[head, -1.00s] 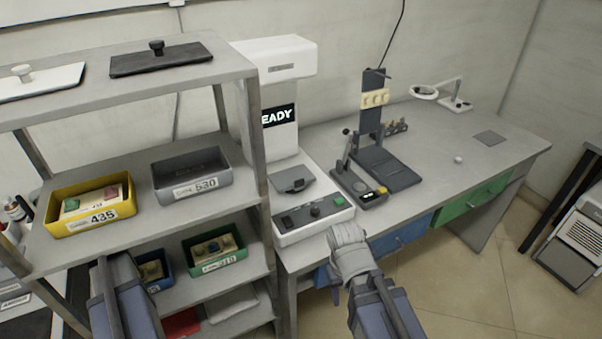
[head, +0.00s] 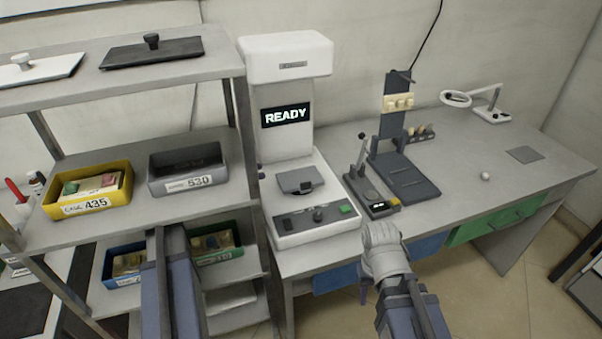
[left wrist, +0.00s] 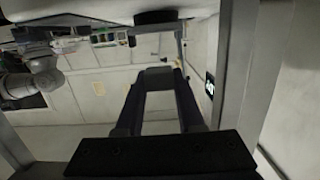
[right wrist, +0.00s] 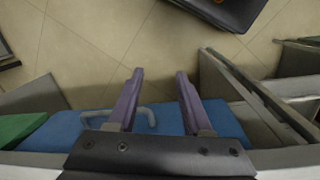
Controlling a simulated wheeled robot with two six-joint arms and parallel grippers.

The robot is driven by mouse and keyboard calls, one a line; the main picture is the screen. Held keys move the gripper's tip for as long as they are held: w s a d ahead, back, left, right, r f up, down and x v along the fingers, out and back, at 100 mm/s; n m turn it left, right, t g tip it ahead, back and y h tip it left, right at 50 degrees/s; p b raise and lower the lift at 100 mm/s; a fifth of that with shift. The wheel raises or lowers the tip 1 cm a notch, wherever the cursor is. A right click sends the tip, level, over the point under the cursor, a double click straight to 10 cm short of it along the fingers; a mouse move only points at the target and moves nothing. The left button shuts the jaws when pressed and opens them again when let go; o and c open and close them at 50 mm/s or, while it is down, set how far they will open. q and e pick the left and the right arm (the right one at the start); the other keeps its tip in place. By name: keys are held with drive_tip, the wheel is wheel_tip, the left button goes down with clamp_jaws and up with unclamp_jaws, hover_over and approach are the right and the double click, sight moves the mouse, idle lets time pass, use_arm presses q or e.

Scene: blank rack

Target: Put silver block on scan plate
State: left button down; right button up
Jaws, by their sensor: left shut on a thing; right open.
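My left gripper (left wrist: 158,82) is shut on a small grey piece (left wrist: 158,74) between its fingertips, which I take for the silver block; its face is dark and hard to make out. In the head view my left arm rises in front of the lower shelf, left of the scanner. The scan plate (head: 292,178) is a grey plate on the base of the white scanner (head: 288,150), whose screen reads READY. A small dark part (head: 306,187) shows at the plate's front edge. My right gripper (right wrist: 160,75) is open and empty, over the floor in front of the bench drawers.
The rack holds a yellow bin (head: 87,205), a grey bin (head: 187,182), a blue bin (head: 125,280) and a green bin (head: 228,252). A lever device (head: 372,206) and dark stand (head: 405,180) are right of the scanner.

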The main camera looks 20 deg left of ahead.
use_arm(q)
hover_over(300, 177)
wheel_tip(300, 177, down, 4)
drive_tip(key=b, duration=0.3)
drive_tip(key=shift+r+b, duration=0.1)
drive_tip(key=shift+b, duration=0.25)
drive_tip(key=shift+r, duration=0.15)
drive_tip(key=c, duration=0.5)
unclamp_jaws()
drive_tip(key=p+v, duration=0.2)
drive_tip(key=v, duration=1)
drive_tip(key=shift+a, duration=0.1)
